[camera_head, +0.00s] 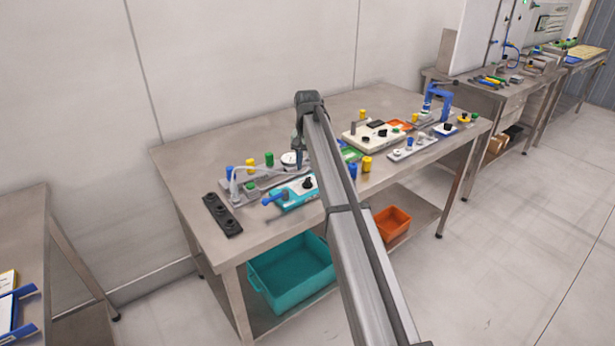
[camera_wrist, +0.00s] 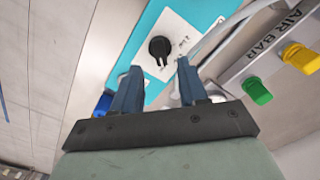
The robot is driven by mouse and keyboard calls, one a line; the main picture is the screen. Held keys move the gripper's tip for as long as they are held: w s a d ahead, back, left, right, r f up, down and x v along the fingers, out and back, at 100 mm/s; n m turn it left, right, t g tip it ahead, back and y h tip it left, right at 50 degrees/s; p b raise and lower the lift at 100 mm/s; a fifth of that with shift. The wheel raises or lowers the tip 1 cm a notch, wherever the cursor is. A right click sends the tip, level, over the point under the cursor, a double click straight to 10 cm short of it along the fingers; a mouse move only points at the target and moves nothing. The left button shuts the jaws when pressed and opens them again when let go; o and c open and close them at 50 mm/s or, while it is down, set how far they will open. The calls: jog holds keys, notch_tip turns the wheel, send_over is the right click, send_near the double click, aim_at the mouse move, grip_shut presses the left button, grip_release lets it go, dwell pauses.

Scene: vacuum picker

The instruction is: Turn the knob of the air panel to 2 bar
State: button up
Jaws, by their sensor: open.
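A grey panel (camera_wrist: 232,72) lettered "AIR BAR" lies at the right of the wrist view, with a yellow knob (camera_wrist: 301,58) and a green knob (camera_wrist: 257,91). In the head view, the yellow knob (camera_head: 250,165) and green knob (camera_head: 269,159) stand near a round white gauge (camera_head: 289,159). A teal box (camera_head: 287,199) lies in front; its black knob (camera_wrist: 160,47) sits on a white marked plate, too small to read. My gripper (camera_wrist: 157,72) is open and empty, its fingertips apart from the black knob in the picture. The gauge's reading is too small to tell.
The steel table (camera_head: 180,165) also holds a black strip (camera_head: 222,214) at its left end and a white box (camera_head: 372,136) with several small fittings to the right. A teal bin (camera_head: 290,272) and an orange bin (camera_head: 392,223) are on the shelf below.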

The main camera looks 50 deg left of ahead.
aim_at(307, 179)
jog(key=shift+f, duration=2.65)
jog(key=shift+c, duration=0.3)
grip_shut()
